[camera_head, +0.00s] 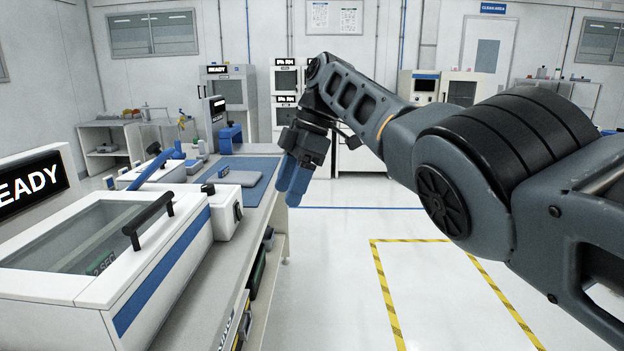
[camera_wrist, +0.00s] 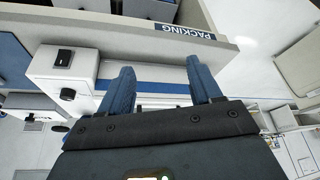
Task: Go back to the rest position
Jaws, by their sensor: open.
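My gripper (camera_head: 292,181) hangs at the end of my arm, fingers pointing down, just off the right edge of the bench (camera_head: 232,251) in the head view. In the wrist view my gripper (camera_wrist: 160,82) shows two blue fingers spread apart with nothing between them. The fingers look clear of the bench and of the things on it. My arm reaches in from the right side of the head view, above the floor.
A white machine with a glass lid (camera_head: 95,235) and a READY sign (camera_head: 32,185) stands on the bench at left. A blue mat (camera_head: 240,178) lies further back. The floor right of the bench, with a yellow-black marked area (camera_head: 392,300), is clear. Cabinets (camera_head: 287,92) line the back wall.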

